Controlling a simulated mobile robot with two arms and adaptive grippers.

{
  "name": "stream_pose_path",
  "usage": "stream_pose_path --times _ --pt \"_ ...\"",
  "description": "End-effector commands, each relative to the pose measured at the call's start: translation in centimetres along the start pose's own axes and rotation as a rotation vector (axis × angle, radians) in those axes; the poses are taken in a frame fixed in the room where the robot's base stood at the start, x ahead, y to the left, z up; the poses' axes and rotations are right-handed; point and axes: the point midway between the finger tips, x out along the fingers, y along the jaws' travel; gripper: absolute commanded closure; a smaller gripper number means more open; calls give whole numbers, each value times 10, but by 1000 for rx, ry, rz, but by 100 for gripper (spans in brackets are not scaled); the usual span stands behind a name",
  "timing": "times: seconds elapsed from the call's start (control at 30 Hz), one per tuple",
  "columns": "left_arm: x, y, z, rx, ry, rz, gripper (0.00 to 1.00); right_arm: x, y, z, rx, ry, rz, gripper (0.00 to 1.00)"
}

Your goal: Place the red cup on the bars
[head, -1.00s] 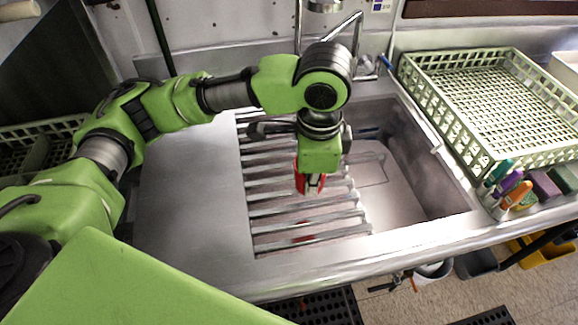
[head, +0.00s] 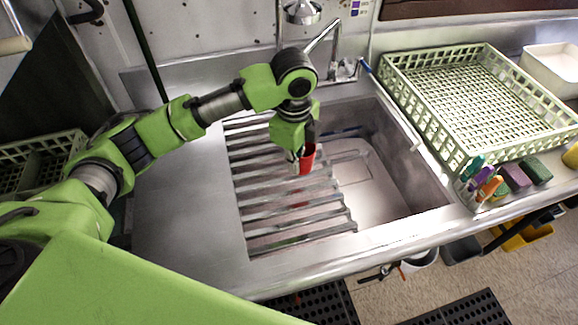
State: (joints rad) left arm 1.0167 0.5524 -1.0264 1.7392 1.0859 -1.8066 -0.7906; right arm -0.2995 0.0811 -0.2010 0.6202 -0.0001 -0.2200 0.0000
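The red cup (head: 308,158) is at my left gripper (head: 301,158), over the right part of the metal bars (head: 285,222) that lie across the sink. The gripper points down. One finger shows at the cup's left side, and a dark finger reaches down at its rim. The gripper looks shut on the cup's wall. The cup looks roughly upright, and its left side is partly hidden by the gripper. A faint red reflection shows on the bars below it, so the cup seems to be above them. My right gripper is not in view.
The open sink basin (head: 385,190) lies right of the bars, with a faucet (head: 340,68) behind. A pale green dish rack (head: 470,140) stands at the right, with bottles (head: 480,182) and sponges (head: 515,177) in front. A bare steel drainboard (head: 185,215) lies left.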

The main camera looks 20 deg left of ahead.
Motion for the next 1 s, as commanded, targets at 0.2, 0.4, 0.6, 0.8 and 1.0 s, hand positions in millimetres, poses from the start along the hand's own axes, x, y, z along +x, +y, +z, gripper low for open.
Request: stream_pose_path --times 0.2,0.4,0.6,0.8,1.0 --pt "27 -11 19 -2 0 0 100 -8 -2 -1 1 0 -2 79" --pt "43 -17 30 -4 -2 1 100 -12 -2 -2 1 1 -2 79" --pt "68 -14 28 -1 0 0 100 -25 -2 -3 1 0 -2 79" --pt "72 -14 28 0 0 -2 100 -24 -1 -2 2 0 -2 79" --pt "75 -14 28 0 0 -2 100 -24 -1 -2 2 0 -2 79"
